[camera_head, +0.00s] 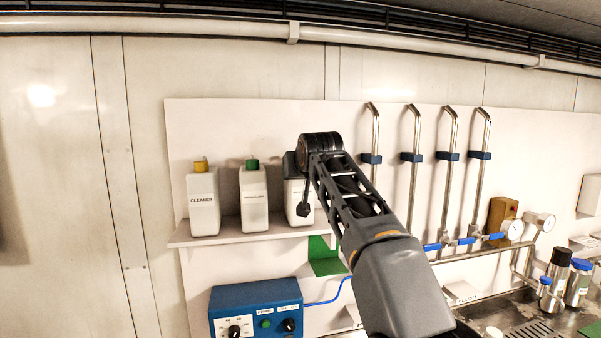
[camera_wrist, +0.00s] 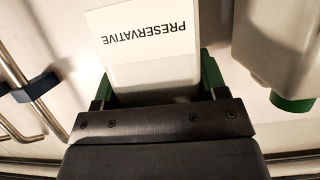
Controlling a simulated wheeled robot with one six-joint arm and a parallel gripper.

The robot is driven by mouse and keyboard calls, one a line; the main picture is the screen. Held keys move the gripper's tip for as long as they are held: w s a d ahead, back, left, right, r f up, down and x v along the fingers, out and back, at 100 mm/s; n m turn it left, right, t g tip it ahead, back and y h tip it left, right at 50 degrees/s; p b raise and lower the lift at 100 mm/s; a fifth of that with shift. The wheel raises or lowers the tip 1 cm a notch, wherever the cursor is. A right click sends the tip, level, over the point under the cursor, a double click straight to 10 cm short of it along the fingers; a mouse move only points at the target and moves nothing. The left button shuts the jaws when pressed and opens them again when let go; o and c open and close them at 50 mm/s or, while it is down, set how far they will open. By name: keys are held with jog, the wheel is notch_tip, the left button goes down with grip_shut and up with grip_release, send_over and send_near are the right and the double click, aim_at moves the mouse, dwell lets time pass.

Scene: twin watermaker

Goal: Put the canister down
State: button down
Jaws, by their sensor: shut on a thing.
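The white canister (camera_head: 297,207) is the rightmost of three at the wall shelf, upright and partly hidden behind my arm in the head view. In the wrist view, the canister (camera_wrist: 150,45) fills the space between the fingers, and its label reads PRESERVATIVE, upside down. My gripper (camera_wrist: 156,78) is shut on it, with one green-sided finger on each side. The canister's base is at about shelf level; I cannot tell whether it touches the shelf. My arm hides its top in the head view.
The shelf (camera_head: 230,238) also holds a yellow-capped CLEANER canister (camera_head: 203,205) and a green-capped canister (camera_head: 254,200) close beside the held one. Below are a blue control box (camera_head: 256,310) and a green patch (camera_head: 325,264). Metal pipes (camera_head: 413,160) with blue clamps stand to the right.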

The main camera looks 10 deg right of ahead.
dwell(0.4)
jog(key=shift+c, duration=0.8)
grip_release()
jog(key=shift+f, duration=0.15)
jog(key=b+v, duration=0.3)
jog(key=v, duration=0.9)
jog(key=s+f+g, duration=0.2)
jog(key=s+f, duration=0.5)
jog(key=f, duration=0.6)
jog(key=s+d+f+g, duration=0.1)
jog(key=s+f+g, duration=0.2)
jog(key=f, duration=1.1)
jog(key=s+f+g, duration=0.3)
jog(key=s+f, duration=0.7)
jog(key=f, duration=0.4)
jog(key=shift+s+d, duration=0.25)
jog(key=shift+s, duration=0.15)
